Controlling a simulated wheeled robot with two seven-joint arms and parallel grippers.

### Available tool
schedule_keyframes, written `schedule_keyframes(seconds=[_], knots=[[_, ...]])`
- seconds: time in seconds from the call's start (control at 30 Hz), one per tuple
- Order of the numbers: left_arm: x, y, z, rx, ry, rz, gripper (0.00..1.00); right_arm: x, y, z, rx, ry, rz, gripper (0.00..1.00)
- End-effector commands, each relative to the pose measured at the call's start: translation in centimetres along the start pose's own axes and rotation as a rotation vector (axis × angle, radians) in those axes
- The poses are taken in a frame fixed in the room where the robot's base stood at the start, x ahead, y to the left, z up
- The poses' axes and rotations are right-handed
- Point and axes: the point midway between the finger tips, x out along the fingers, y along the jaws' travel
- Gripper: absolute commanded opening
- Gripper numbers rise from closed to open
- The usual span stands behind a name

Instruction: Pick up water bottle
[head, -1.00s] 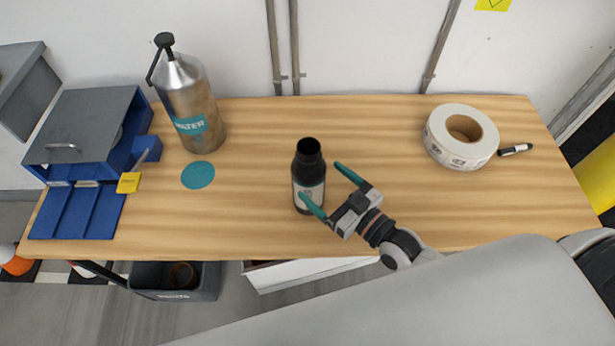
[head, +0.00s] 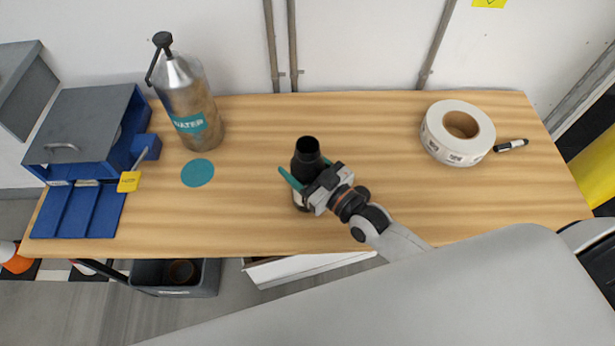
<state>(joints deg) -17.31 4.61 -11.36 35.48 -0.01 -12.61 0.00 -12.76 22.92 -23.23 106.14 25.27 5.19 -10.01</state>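A large metal bottle (head: 190,103) with a black cap, a side lever and a teal label reading "WATER" stands upright at the back left of the wooden table. A smaller dark bottle (head: 306,158) with a pale label stands upright at the table's middle. My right gripper (head: 304,164) is at this dark bottle, its teal fingers spread on either side of it. The gripper body hides much of the bottle's lower part, and whether the fingers touch it cannot be told. My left gripper is not in view.
A blue box with a grey lid (head: 85,125) and a yellow tag (head: 129,181) is at the left. A teal disc (head: 197,173) lies before the metal bottle. A white label roll (head: 447,146) and a marker (head: 511,145) are at the right. The table between is clear.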

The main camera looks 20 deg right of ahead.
Motion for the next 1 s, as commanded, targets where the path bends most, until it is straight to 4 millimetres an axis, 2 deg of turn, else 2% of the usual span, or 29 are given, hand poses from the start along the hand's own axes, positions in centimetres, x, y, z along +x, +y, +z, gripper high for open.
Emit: schedule_keyframes(seconds=[0.03, 0.13, 0.17, 0.57, 0.77, 1.0], knots=[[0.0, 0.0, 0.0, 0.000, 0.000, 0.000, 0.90, 0.0, 0.0, 0.0, 0.000, 0.000, 0.000, 0.54], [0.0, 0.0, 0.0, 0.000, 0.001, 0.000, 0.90, 0.0, 0.0, 0.0, 0.000, 0.000, 0.000, 0.38], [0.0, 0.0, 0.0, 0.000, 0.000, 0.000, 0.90, 0.0, 0.0, 0.1, 0.000, -0.002, 0.000, 0.37], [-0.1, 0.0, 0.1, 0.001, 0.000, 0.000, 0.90, 0.0, 0.0, 0.5, 0.000, -0.002, 0.000, 0.37], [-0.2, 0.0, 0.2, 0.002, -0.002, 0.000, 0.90, 0.0, 0.0, 1.8, 0.001, -0.004, -0.001, 0.37], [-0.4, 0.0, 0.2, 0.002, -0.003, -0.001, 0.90, 0.0, 0.0, 4.2, 0.001, -0.005, -0.001, 0.37]])
